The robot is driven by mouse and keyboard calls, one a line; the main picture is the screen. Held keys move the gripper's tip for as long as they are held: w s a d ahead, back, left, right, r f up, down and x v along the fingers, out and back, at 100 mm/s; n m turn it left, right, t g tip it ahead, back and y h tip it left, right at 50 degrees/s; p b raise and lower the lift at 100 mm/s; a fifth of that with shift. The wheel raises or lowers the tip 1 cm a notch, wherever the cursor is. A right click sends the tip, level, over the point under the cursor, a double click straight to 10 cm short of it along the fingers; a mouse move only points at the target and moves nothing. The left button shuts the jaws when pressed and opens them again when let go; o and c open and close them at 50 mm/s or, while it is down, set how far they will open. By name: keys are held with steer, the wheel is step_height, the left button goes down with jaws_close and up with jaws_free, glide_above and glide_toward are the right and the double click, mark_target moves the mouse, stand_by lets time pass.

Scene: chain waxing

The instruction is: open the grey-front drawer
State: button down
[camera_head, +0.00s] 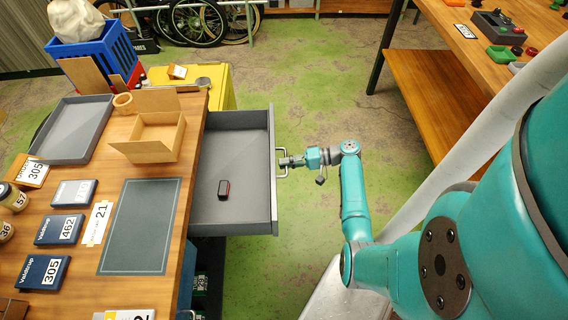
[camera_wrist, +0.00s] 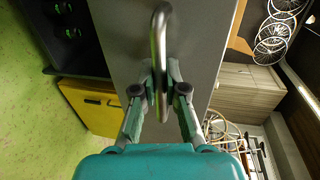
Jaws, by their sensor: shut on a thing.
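The grey-front drawer (camera_head: 232,208) stands pulled far out from the right side of the wooden workbench in the head view, its grey interior showing. In the wrist view, the two fingertips (camera_wrist: 159,82) meet on either side of the bar.
The workbench (camera_head: 195,125) carries a grey tray (camera_head: 72,128), an open cardboard box (camera_head: 150,138), a dark mat (camera_head: 141,226) and several labelled boxes. A yellow cabinet (camera_head: 216,84) stands behind the drawer. Another wooden table (camera_head: 436,92) is at the right. Green floor (camera_head: 318,98) lies open between.

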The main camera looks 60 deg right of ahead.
steer(key=c, duration=1.2)
jaws_free()
